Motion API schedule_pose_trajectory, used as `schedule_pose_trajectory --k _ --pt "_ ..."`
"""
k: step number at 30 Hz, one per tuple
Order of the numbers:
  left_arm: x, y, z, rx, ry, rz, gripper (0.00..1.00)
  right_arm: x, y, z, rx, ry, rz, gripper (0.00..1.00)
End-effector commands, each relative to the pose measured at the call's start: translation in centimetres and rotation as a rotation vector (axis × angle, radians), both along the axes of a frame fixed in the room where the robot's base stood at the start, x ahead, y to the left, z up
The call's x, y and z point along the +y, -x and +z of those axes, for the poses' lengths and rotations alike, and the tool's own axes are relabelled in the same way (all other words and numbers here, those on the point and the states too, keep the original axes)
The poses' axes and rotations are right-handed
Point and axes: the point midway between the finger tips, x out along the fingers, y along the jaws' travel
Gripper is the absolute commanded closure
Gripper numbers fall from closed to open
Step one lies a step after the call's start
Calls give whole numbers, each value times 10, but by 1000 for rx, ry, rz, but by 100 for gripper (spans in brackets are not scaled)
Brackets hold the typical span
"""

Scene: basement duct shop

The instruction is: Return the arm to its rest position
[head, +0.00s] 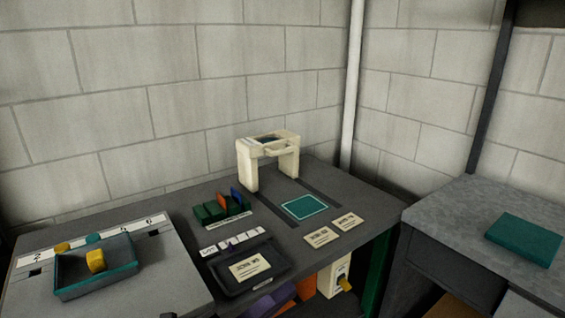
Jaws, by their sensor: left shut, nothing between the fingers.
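The rest of that arm is out of the picture. My right gripper is not in view.
A teal-edged tray (118,284) with a yellow piece (96,261) sits on the left bench. The middle bench holds a cream arch-shaped machine (246,176), a green rack (210,213), a black tray (222,284) and cards. A teal box (524,240) lies on the right bench.

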Motion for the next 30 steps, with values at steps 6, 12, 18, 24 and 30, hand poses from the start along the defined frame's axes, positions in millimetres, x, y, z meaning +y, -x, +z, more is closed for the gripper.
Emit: schedule_pose_trajectory --k 6,12,18,24,30 --pt "78 16 -128 807 478 353 100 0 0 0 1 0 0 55" --pt "132 93 -241 1344 828 654 100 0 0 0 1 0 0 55" --pt "156 169 -300 1639 1045 865 100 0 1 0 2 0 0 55" --pt "162 192 -313 1717 1107 928 100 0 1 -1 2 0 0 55" --pt "162 192 -313 1717 1107 928 100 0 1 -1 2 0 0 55"
